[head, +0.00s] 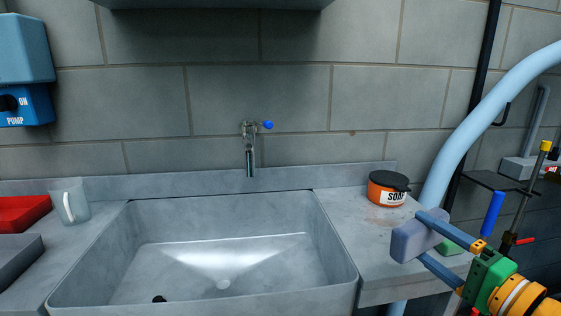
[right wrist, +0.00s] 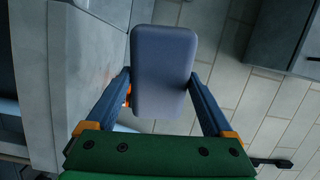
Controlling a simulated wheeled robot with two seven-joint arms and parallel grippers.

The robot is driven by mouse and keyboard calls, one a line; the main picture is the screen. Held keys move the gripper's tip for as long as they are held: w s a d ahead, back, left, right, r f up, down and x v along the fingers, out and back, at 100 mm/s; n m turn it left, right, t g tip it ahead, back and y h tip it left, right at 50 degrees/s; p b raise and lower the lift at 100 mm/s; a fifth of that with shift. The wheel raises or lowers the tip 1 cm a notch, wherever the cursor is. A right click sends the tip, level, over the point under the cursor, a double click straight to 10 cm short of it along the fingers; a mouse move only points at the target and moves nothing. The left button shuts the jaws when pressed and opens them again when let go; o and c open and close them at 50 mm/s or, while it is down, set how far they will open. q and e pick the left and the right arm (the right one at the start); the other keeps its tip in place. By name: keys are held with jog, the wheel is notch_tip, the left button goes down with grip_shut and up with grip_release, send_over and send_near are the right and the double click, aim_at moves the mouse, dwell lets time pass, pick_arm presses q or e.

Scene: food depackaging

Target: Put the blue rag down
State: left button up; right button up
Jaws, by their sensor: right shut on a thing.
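The blue rag (head: 408,242) is a rounded grey-blue block at the right end of the counter in the head view. My right gripper (head: 425,236) is shut on it, with one blue finger on each side. The rag appears held at or just above the counter's right front edge; I cannot tell whether it touches. In the right wrist view the rag (right wrist: 163,70) sits between the two fingers, with the counter to its left and floor tiles behind it. My left gripper is not in view.
A grey sink (head: 130,260) with a tap (head: 250,150) fills the middle. An orange soap tub (head: 387,190) stands on the right counter (head: 370,235). A green item (head: 450,247) lies partly hidden behind my gripper. A cup (head: 70,203) and red tray (head: 22,213) are at left.

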jog(key=s+a+f+n+g+y, duration=0.6)
jog(key=s+a+f+y, duration=0.2)
jog(key=s, duration=0.7)
notch_tip(320, 180, down, 4)
jog(key=shift+s+a+f, duration=0.2)
jog(key=shift+a+f, duration=0.05)
jog(key=shift+a, duration=0.7)
jog(key=shift+f, duration=0.15)
